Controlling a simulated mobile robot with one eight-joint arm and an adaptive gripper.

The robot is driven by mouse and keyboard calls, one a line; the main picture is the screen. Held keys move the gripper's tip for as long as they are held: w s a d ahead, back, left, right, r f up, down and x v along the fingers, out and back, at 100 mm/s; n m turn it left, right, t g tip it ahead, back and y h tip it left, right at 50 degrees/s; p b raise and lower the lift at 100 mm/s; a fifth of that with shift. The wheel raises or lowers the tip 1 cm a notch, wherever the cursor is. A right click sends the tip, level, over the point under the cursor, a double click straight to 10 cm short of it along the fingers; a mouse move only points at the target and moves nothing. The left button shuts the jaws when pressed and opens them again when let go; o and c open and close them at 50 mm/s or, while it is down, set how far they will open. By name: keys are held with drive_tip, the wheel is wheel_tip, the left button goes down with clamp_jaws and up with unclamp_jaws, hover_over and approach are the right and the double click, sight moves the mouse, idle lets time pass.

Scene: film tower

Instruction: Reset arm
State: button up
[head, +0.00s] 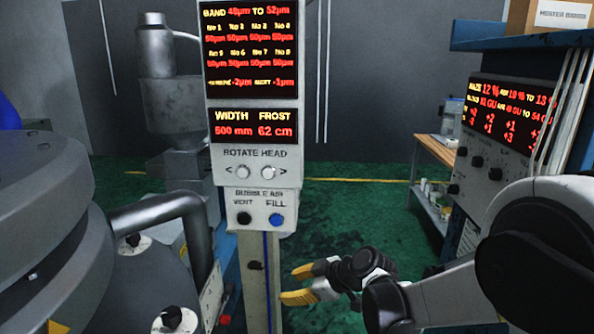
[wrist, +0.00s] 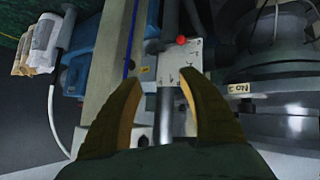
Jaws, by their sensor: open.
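My gripper (head: 298,284) is in the lower middle of the head view, with yellow fingertips pointing left. It is open and empty, just right of the grey post of the control panel. My white and black arm reaches in from the right. In the wrist view my gripper (wrist: 158,100) has its two fingers spread, with nothing between them. A metal tube and a light plate (wrist: 180,75) with a red button (wrist: 181,40) show beyond the fingers.
The control panel (head: 254,170) with displays, knobs and a blue FILL button (head: 276,219) stands close left of my gripper. Grey round machinery (head: 45,215) fills the left. A second panel (head: 497,140) stands at right, beside a wooden-topped bench (head: 434,150). Green floor (head: 345,215) is clear between.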

drive_tip(key=s+d+r+m+h, duration=0.3)
drive_tip(key=s+d+m, duration=0.4)
drive_tip(key=s+d, duration=0.3)
drive_tip(key=s+d+r+m+t+h, duration=0.1)
drive_tip(key=s+d+r+m+h, duration=0.3)
drive_tip(key=s, duration=1.1)
drive_tip(key=d+m+h, duration=0.1)
drive_tip(key=d+m, duration=0.2)
drive_tip(key=d, duration=0.3)
drive_tip(key=shift+s, duration=0.4)
idle(4.4)
